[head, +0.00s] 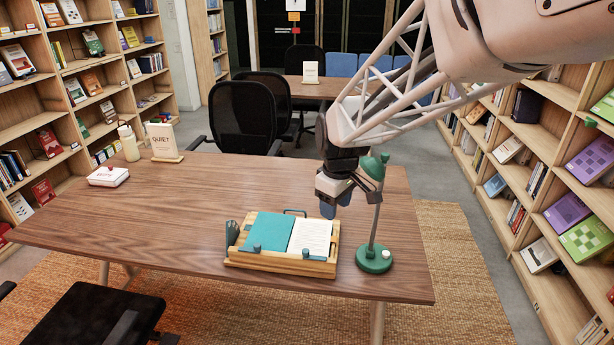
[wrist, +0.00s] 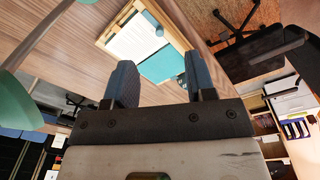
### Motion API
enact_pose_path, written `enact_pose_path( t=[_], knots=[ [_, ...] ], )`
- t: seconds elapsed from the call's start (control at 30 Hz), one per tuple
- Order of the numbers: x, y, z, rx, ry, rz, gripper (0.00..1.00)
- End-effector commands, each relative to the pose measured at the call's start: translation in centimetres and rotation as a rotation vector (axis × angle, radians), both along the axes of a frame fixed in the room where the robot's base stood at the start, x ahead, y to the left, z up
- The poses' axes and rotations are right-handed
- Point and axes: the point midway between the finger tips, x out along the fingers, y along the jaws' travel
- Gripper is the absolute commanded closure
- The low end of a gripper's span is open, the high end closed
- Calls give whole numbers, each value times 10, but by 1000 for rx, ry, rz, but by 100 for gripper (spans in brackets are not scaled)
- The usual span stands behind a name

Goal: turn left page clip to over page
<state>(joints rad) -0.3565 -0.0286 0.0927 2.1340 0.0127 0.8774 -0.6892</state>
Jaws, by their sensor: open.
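A wooden book stand (head: 284,268) on the table holds an open book with a teal left page (head: 268,229) and a white right page (head: 311,236). A blue-grey paddle-like piece (head: 232,233) stands at the stand's left edge. Small blue-grey pieces sit at the front ledge, one at left (head: 255,247) and one at right (head: 306,253). I cannot tell which is the left page clip or how it is turned. My gripper (head: 328,207) is open and empty, above the stand's back right. The wrist view shows its fingers (wrist: 160,80) apart, with the book (wrist: 137,40) beyond.
A green lamp (head: 374,258) stands just right of the stand, its stem close to my gripper. A white box (head: 108,177), a bottle (head: 128,143) and a QUIET sign (head: 163,140) are at the table's far left. The table's middle left is clear.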

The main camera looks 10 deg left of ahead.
Motion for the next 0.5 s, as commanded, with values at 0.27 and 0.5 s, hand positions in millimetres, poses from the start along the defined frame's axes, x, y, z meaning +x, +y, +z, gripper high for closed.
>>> enact_pose_path(
  t=[0.27,0.5],
  knots=[
    [34,60,-34,-14,27,187,50],
    [57,114,-68,-25,50,348,50]
  ],
)
